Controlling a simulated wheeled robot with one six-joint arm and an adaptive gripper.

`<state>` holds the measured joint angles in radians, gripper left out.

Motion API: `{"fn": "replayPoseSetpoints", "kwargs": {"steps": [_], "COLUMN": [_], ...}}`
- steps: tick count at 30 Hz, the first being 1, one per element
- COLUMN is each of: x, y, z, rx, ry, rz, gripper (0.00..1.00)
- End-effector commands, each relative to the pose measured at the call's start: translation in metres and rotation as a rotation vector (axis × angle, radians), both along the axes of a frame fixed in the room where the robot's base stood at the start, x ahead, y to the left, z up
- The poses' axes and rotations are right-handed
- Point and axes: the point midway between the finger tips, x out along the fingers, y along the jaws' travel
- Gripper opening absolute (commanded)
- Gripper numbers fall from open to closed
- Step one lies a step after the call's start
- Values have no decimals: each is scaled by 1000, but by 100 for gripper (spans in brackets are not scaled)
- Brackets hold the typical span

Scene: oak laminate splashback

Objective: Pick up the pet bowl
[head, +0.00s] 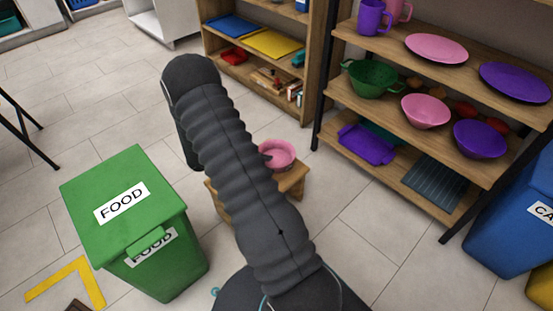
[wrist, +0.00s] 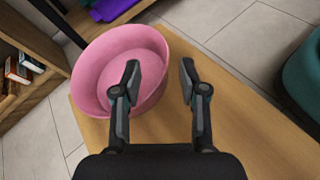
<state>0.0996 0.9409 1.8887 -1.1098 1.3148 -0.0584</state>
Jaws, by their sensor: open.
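The pet bowl is a pink round bowl (head: 279,153) on a small wooden stool (head: 294,182), partly hidden behind my arm in the head view. In the wrist view the pink bowl (wrist: 95,68) sits upper left on the wooden top (wrist: 245,130). My gripper (wrist: 158,75) is open and empty. Its left finger overlaps the right part of the bowl in the picture, and its right finger is to the right of the rim, over the wood. I cannot tell whether either finger touches the bowl. In the head view the gripper is hidden behind my arm.
A green FOOD bin (head: 120,205) stands left of the stool. A wooden shelf (head: 385,104) with bowls, plates and mugs is at the right. A blue bin (head: 515,205) is at the far right. A low bookcase (head: 230,55) stands behind. Tiled floor (head: 365,225) is clear between.

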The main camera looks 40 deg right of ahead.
Motion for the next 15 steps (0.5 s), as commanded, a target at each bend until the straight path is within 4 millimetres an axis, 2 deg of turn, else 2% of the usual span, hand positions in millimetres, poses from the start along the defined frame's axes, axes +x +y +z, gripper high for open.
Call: {"fn": "replayPoseSetpoints", "kwargs": {"steps": [7,15], "x": [-6,-21], "y": [-11,-40], "z": [-6,-20], "rx": [0,0], "ry": [2,1], "rz": [-1,-1], "gripper": [43,43]}}
